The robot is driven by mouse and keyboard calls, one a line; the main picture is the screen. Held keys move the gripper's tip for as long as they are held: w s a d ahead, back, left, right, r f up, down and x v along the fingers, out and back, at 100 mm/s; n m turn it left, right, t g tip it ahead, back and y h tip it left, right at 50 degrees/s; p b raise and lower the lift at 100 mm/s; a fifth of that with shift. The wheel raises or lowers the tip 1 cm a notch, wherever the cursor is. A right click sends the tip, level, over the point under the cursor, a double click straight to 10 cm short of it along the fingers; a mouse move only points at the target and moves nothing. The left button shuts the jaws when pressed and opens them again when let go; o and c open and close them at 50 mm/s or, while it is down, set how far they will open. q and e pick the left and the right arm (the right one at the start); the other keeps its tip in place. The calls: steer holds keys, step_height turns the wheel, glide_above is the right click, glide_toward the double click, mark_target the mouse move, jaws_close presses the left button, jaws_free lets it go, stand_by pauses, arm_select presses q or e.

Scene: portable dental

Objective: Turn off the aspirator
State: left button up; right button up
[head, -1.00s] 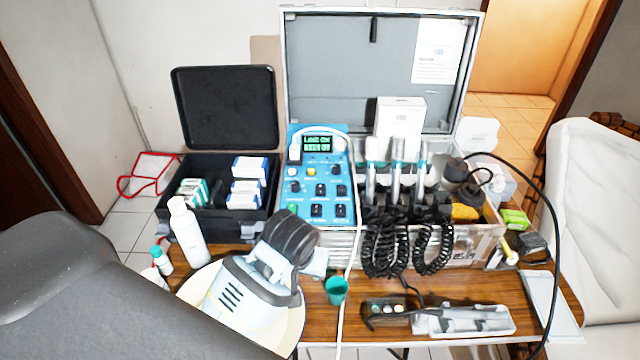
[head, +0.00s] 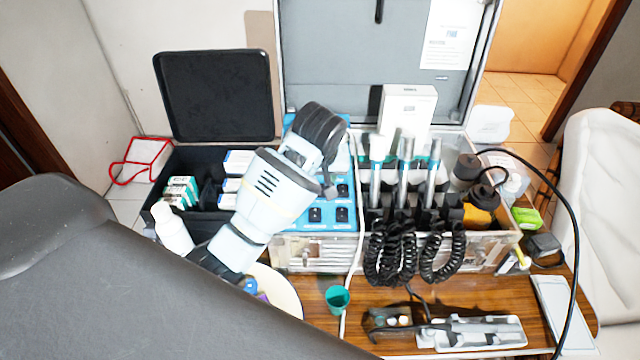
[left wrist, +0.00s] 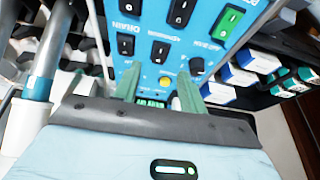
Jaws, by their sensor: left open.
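The blue control panel (head: 330,225) stands in the open metal case, and my left arm covers much of it in the head view. The small lettering is hard to read, so I cannot tell for certain which switch is the aspirator's. Contact cannot be told.
Metal handpieces (head: 405,175) with coiled black cords stand right of the panel. A black case (head: 212,95) with small boxes is on the left. A white bottle (head: 172,230) stands close to my left arm. A green cup (head: 338,298) is on the wooden table in front.

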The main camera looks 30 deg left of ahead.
mark_target(320, 190)
arm_select(q)
steer(key=shift+x, duration=2.7)
steer(key=shift+c, duration=0.3)
